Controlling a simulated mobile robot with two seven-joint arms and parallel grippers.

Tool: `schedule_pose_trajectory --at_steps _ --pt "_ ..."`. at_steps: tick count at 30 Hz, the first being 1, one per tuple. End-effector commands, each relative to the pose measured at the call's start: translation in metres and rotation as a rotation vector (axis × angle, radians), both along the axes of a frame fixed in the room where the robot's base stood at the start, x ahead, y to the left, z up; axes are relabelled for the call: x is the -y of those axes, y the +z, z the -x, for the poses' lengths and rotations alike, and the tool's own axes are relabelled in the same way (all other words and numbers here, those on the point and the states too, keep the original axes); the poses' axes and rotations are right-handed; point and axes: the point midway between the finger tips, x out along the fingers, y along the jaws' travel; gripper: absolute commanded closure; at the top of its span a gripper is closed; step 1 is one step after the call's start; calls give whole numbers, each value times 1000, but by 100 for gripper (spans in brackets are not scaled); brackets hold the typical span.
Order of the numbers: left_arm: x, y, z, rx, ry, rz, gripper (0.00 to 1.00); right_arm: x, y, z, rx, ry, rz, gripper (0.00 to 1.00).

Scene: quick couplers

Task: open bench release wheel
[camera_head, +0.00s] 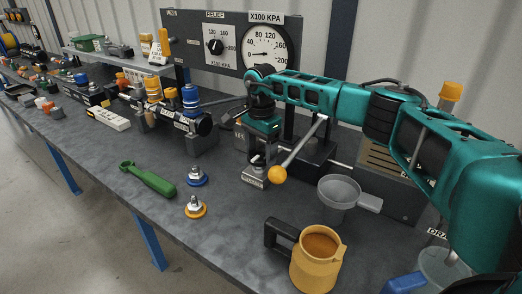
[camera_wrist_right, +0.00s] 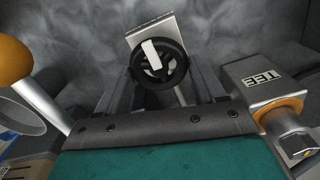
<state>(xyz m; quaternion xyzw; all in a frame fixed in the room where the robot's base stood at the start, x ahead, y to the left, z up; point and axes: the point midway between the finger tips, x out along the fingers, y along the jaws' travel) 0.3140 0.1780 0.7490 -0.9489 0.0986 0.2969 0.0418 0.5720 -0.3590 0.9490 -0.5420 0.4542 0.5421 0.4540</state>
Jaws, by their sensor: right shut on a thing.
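The release wheel (camera_wrist_right: 173,70) is a small black handwheel with a white bar across it. It stands in front of a pale plate in the right wrist view. My right gripper (camera_head: 258,153) points down at the bench and is shut on the wheel, its dark fingers on either side. In the head view the gripper mostly hides the wheel; the pale label plate (camera_head: 253,178) shows just below. My left gripper is not in view.
A lever with an orange ball (camera_head: 278,174) stands close right of the gripper. A grey funnel (camera_head: 338,192) and yellow jug (camera_head: 316,264) are nearer the front. A pressure gauge (camera_head: 266,47) stands behind.

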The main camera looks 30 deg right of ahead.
Motion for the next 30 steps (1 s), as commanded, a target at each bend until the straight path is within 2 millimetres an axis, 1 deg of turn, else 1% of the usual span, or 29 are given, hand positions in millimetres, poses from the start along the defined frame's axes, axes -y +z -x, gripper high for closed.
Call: schedule_pose_trajectory --at_steps 6,17,18,26,30 --pt "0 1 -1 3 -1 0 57 0 1 -1 2 34 -1 62" --pt "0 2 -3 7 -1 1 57 0 1 -1 2 39 0 62" --pt "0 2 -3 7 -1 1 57 0 1 -1 2 39 0 30" --pt "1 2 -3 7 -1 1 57 0 0 0 1 37 0 6" --pt "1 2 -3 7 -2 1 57 0 0 0 1 36 0 6"
